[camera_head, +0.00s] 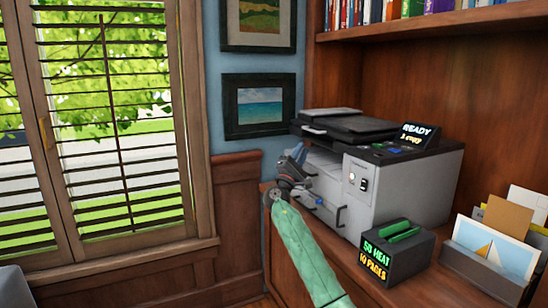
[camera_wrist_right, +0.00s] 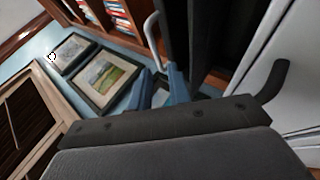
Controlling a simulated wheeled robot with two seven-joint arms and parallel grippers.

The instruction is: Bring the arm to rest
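My right arm, with a green forearm, reaches up from the bottom of the head view. My right gripper (camera_head: 293,155) is beside the left front of the grey printer (camera_head: 410,190), near its handles. In the right wrist view its two blue fingers (camera_wrist_right: 160,86) stand apart with a gap between them, and nothing shows in the gap. Whether the gripper touches the printer I cannot tell. My left gripper is not in view.
A black box (camera_head: 398,253) with green and yellow lettering stands in front of the printer. A holder (camera_head: 480,275) with cards is at the right. A bookshelf (camera_head: 430,22) hangs above. Framed pictures (camera_head: 260,105) and a shuttered window (camera_head: 110,120) are at the left.

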